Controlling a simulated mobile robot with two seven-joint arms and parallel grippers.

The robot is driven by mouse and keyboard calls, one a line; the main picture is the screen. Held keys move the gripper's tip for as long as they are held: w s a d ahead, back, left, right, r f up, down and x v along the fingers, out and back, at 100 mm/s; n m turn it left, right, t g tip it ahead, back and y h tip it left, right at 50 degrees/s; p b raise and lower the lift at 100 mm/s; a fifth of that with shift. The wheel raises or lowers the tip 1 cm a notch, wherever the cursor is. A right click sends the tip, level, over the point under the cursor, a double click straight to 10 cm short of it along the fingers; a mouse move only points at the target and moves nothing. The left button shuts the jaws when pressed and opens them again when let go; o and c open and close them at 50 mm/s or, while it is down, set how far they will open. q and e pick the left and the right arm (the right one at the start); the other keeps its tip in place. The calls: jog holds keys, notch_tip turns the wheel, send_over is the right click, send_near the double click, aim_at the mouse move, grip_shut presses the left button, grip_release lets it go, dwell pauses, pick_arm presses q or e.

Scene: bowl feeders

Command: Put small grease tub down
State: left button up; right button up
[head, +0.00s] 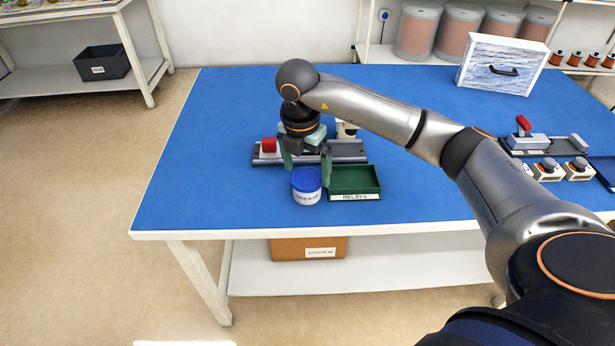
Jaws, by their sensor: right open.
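The small grease tub (307,197) is white with a blue lid and a label. It stands upright on the blue table top (236,208), just left of the green relays tray. My right gripper (306,165) reaches in from the right, above and just behind the tub. Its jaws are open, with one finger on each side above the lid. I cannot tell whether a finger touches the tub. My left gripper is not in view.
The green relays tray (354,182) is close beside the tub. A white panel with a handle (503,64) stands at the back right. The table's left side is clear.

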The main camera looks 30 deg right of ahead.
aim_at(304, 181)
jog(key=r, duration=0.6)
jog(key=shift+s+a+r, duration=0.1)
jog(key=shift+a+r, duration=0.25)
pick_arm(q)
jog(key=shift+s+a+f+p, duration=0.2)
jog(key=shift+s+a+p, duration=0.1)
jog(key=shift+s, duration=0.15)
pick_arm(e)
jog(key=shift+s+a+r, duration=0.1)
jog(key=shift+r, duration=0.4)
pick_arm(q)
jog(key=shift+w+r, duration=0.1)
